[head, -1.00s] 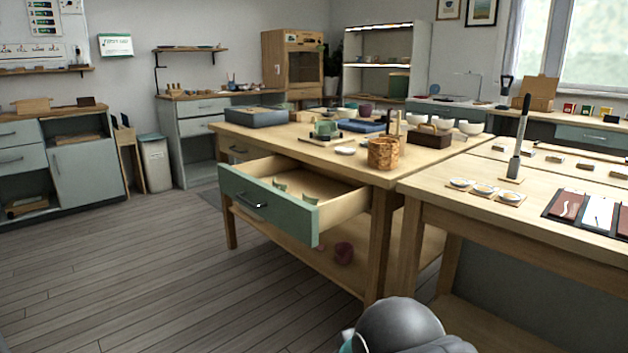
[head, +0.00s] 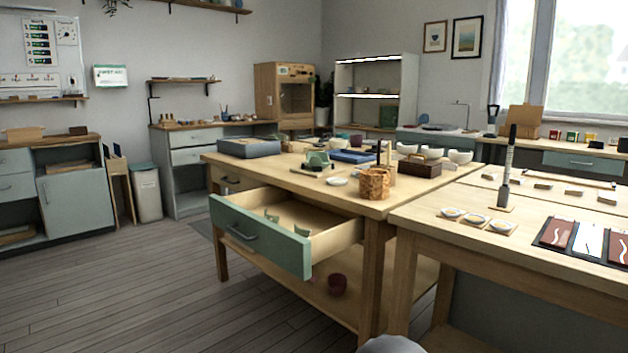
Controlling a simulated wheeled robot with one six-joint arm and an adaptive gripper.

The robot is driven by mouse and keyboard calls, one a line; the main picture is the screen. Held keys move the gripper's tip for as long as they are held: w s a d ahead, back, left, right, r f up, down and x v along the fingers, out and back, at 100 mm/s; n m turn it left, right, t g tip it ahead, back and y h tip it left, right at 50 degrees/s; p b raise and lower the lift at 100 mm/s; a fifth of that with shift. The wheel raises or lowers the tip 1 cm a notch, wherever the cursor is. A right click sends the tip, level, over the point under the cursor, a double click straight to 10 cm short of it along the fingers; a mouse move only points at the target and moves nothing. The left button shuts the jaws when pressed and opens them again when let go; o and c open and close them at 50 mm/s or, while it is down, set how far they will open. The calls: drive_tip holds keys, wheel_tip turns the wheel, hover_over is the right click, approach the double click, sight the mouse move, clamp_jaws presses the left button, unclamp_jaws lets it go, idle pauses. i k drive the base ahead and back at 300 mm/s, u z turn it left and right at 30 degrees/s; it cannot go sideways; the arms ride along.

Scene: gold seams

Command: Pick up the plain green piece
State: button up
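Small green pieces (head: 272,216) lie inside the open drawer (head: 262,244) of the wooden workbench. At this distance I cannot tell whether any of them is plain. A green object (head: 317,160), perhaps a broken cup or bowl, sits on top of the bench. A dark red piece (head: 337,284) lies on the bench's lower shelf. My gripper is not in view; only a rounded grey part of my own body shows at the bottom edge.
The drawer juts out from the workbench (head: 290,180). A cork-like pot (head: 374,184) stands near the bench corner. A second table (head: 440,215) on the right holds small dishes (head: 476,218) and a dark upright tool (head: 507,170). The wooden floor (head: 150,295) at left is clear.

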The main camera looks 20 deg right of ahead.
sight(304, 233)
drive_tip(key=u, duration=0.05)
drive_tip(key=k, duration=0.55)
drive_tip(key=u, duration=0.75)
drive_tip(key=i, duration=1.45)
drive_tip(key=z, duration=0.35)
